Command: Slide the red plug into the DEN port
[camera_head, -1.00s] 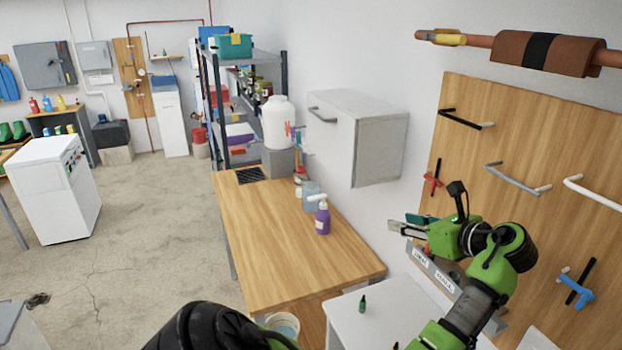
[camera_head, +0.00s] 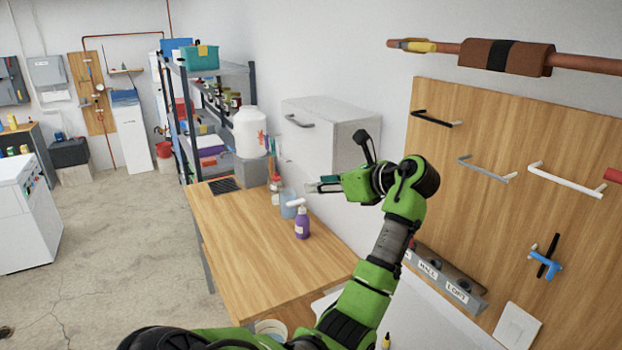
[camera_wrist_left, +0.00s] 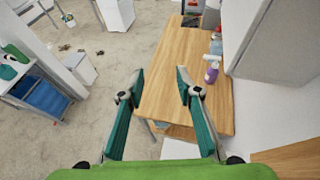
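I cannot make out the red plug in either current view. My left gripper (camera_head: 323,185) is raised in front of the grey wall cabinet, left of and above the port block. In the left wrist view the gripper (camera_wrist_left: 160,72) has its two teal fingers apart with nothing between them. My right gripper is not in view.
A wooden table (camera_head: 270,255) holds a purple pump bottle (camera_head: 302,224) and other bottles near the wall. The grey cabinet (camera_head: 330,135) juts out above it. The wooden panel (camera_head: 560,125) carries several handles and a blue valve (camera_head: 545,263). Much of the tabletop is clear.

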